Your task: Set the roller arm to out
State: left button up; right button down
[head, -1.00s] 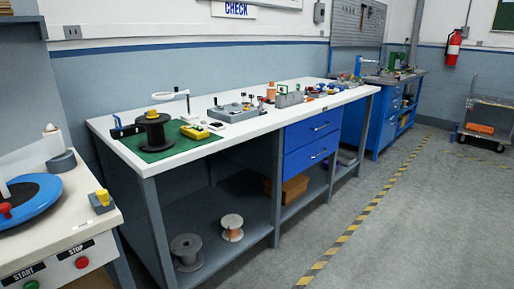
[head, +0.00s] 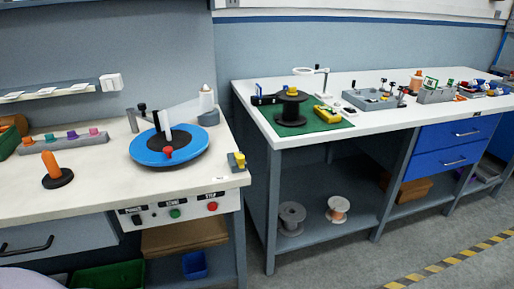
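A roller arm cannot be picked out for certain. On the near left bench, a blue turntable disc (head: 169,147) carries a white upright block and a red knob (head: 168,153). A dark post with a grey block (head: 138,118) stands behind its left side. A pale translucent strip (head: 183,114) runs from the disc toward a white spool on a grey base (head: 208,108) at the right. A small grey block with a yellow top (head: 237,161) sits at the bench's right edge. Neither of my grippers is in view.
The left bench front has a panel with switch and buttons (head: 175,212). An orange cone on a black base (head: 55,171) and a rack of coloured pegs (head: 63,143) stand left. A second white bench (head: 350,92) stands right, past a gap. Floor is clear at lower right.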

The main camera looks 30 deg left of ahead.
aim_at(156, 121)
jog(key=u, duration=1.7)
